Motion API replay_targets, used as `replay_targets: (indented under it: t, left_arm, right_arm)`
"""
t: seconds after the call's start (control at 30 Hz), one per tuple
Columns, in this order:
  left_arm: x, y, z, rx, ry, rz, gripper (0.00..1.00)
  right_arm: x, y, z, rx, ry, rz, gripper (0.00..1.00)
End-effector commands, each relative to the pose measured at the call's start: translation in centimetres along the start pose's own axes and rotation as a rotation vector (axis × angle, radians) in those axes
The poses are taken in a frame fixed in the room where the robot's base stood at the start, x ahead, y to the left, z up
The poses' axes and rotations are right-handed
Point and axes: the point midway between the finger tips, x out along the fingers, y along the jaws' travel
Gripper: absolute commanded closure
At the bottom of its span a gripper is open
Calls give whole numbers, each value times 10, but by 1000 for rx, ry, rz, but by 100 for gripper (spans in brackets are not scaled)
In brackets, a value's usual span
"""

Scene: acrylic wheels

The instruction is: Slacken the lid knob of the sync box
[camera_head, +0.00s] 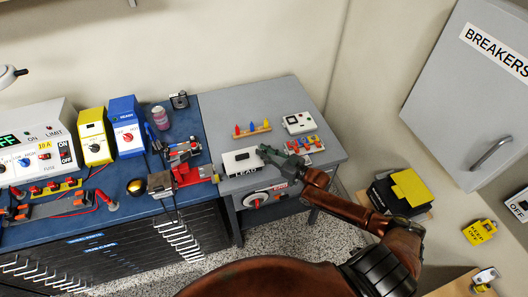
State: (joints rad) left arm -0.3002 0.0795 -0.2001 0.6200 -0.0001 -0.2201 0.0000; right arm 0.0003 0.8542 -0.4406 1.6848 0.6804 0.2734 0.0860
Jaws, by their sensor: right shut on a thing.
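My right gripper (264,151) reaches in from the lower right over the grey bench. It is shut at the right end of a small white box (238,167) with a dark-lettered front, which seems to be the sync box. The jaws cover what they hold, apparently the lid knob; its shape and turn are hidden. The box stands flat on the bench, and its lid looks closed. My left gripper is not in view.
The grey bench (262,96) also carries a wooden rack of coloured pegs (252,130), a white socket box (299,122) and a board of coloured parts (304,145) near my gripper. A red vise (187,172) stands left on the blue bench. A black-yellow box (400,190) sits right.

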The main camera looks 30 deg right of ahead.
Motion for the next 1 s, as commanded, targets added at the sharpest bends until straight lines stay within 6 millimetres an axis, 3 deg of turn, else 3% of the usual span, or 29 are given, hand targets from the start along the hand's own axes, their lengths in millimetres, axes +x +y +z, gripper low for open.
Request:
replay_targets:
  t: [0.03, 0.07, 0.3, 0.67, 0.77, 1.0]
  left_arm:
    - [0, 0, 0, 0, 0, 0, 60]
    - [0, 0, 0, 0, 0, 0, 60]
    - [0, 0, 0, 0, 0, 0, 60]
    - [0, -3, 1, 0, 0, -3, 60]
    - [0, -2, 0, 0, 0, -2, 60]
    - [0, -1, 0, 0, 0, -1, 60]
  right_arm:
    - [0, 1, -1, -1, 1, 1, 100]
    - [0, 1, -1, -1, 1, 1, 82]
    - [0, 0, 0, -1, 1, 1, 65]
    - [-5, 0, 1, 0, -1, 1, 64]
    - [-18, 1, 2, 0, -2, 2, 64]
    - [-67, 1, 2, -1, -4, 1, 64]
